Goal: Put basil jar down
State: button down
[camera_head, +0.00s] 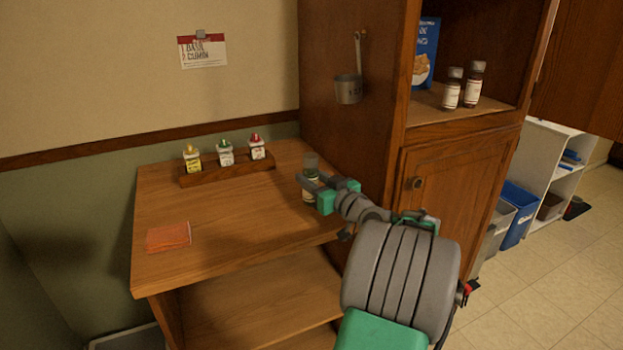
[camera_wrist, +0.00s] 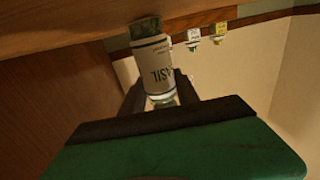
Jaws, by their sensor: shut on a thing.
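The basil jar (camera_head: 311,163) is a small clear jar with a pale label and a greyish lid. It stands upright over the right part of the wooden counter (camera_head: 220,218), beside the tall cabinet. My gripper (camera_head: 312,186) is shut around the jar's middle from the right. In the wrist view, which looks upside down, the jar (camera_wrist: 152,68) shows "ASIL" on its label between my two dark fingers (camera_wrist: 160,97). Its green-filled base is at or very near the wood surface; I cannot tell whether it touches.
A wooden rack (camera_head: 228,170) with three small condiment bottles stands at the counter's back. An orange cloth or sponge (camera_head: 168,236) lies front left. The counter's middle is clear. The cabinet (camera_head: 350,130) wall with a hanging metal cup (camera_head: 349,89) rises close on the right. Two brown bottles (camera_head: 463,86) stand on its shelf.

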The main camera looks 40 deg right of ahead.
jog(key=c, duration=0.9)
grip_release()
jog(key=shift+r+p, duration=0.35)
jog(key=shift+p, duration=0.1)
jog(key=s, duration=0.4)
jog(key=s+b, duration=0.1)
jog(key=s, duration=0.3)
jog(key=s+a, duration=0.1)
jog(key=s, duration=0.3)
jog(key=shift+f+b, duration=0.2)
jog(key=shift+b, duration=0.15)
